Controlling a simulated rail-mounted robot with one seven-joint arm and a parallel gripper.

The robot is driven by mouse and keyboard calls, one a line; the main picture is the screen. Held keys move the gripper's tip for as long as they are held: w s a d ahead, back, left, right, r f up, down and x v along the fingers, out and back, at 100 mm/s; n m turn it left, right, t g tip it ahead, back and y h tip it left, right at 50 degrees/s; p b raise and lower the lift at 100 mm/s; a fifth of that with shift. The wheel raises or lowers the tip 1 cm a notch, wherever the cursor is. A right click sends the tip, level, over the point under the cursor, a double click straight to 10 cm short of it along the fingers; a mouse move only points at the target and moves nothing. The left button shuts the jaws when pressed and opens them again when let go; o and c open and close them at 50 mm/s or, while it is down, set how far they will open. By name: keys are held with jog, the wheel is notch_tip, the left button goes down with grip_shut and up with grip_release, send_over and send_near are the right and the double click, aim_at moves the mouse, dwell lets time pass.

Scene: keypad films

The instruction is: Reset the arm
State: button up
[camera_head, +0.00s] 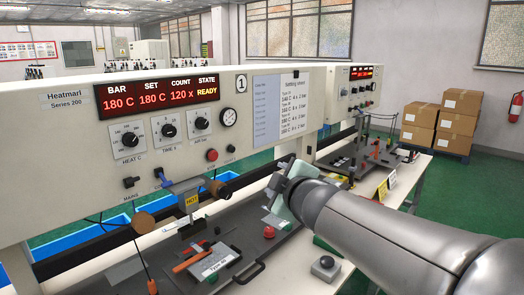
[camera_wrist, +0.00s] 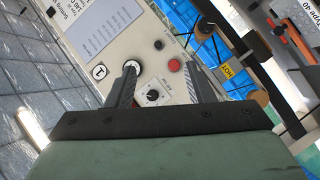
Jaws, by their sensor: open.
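My arm (camera_head: 375,220) reaches in from the lower right in the head view. My gripper (camera_head: 285,190) is at its end, in front of the lower edge of the heat press panel (camera_head: 60,175). In the wrist view my gripper (camera_wrist: 163,66) shows two dark fingers spread apart with nothing held between them. Beyond the fingers are a red button (camera_wrist: 174,65) and a knob (camera_wrist: 152,95) on the panel. The left finger partly overlaps the round gauge (camera_wrist: 133,66). The panel display (camera_head: 157,93) reads 180 C, 180 C, 120 x, READY.
A wooden-ended handle (camera_head: 217,188) and a yellow HOT tag (camera_head: 192,200) hang below the panel. A tray (camera_head: 218,262) with a handle, a red knob (camera_head: 269,232) and a grey button box (camera_head: 325,267) are on the bench. Cartons (camera_head: 440,122) stand at the back right.

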jog(key=s+d+f+m+g+h, duration=0.3)
jog(key=s+d+f+m+h, duration=0.2)
jog(key=d+f+m, duration=0.3)
jog(key=s+d+f+m+g+p, duration=0.1)
jog(key=s+f+g, duration=0.4)
jog(key=s, duration=0.6)
jog(key=s+d+f+m+g+p, duration=0.1)
jog(key=s+d+f+m+g, duration=0.1)
jog(key=s+f+m+g, duration=0.4)
jog(key=s+f, duration=0.4)
jog(key=s, duration=0.1)
jog(key=shift+d+f, duration=0.25)
jog(key=shift+d, duration=0.1)
jog(key=shift+s, duration=0.1)
